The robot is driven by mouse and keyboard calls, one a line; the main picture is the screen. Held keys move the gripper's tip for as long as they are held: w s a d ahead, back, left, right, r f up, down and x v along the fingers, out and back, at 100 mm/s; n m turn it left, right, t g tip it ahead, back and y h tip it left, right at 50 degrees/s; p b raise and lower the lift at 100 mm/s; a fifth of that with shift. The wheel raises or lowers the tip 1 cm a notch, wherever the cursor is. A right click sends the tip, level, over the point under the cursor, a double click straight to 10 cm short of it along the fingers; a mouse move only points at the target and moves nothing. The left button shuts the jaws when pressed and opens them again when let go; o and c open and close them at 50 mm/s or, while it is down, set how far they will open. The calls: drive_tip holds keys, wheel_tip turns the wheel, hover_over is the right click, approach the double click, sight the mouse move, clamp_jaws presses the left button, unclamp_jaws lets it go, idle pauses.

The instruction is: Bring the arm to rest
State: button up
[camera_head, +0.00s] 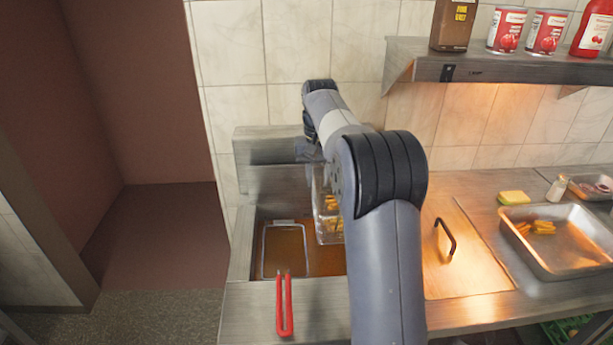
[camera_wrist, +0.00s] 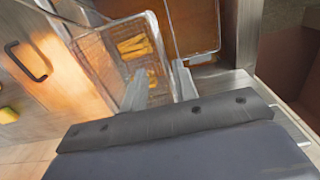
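My arm reaches over the fryer (camera_head: 243,262) toward the tiled wall. My gripper (camera_wrist: 160,88) shows in the wrist view with its two fingers apart and nothing clearly held between them. In the head view the fingers are mostly hidden by my arm. A clear-sided basket (camera_head: 326,230) holding yellow fries stands at the fryer, partly behind my arm. In the wrist view this basket (camera_wrist: 95,42) lies just beyond the fingers; one finger overlaps its near side. I cannot tell whether they touch.
A second wire basket (camera_head: 265,252) with a red handle (camera_head: 284,308) sits in the oil at left. A metal lid (camera_head: 470,275) is right of my arm. A steel tray (camera_head: 590,262) holds fries. A shelf (camera_head: 490,68) with cans and bottles overhangs at upper right.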

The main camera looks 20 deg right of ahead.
sight(317, 201)
idle(0.3)
wheel_tip(317, 201, down, 10)
drive_tip(key=shift+f+p, duration=0.15)
drive_tip(key=shift+p, duration=0.35)
wheel_tip(317, 201, up, 5)
drive_tip(key=shift+f+b, duration=0.1)
drive_tip(key=shift+b, duration=0.3)
drive_tip(key=shift+r, duration=0.8)
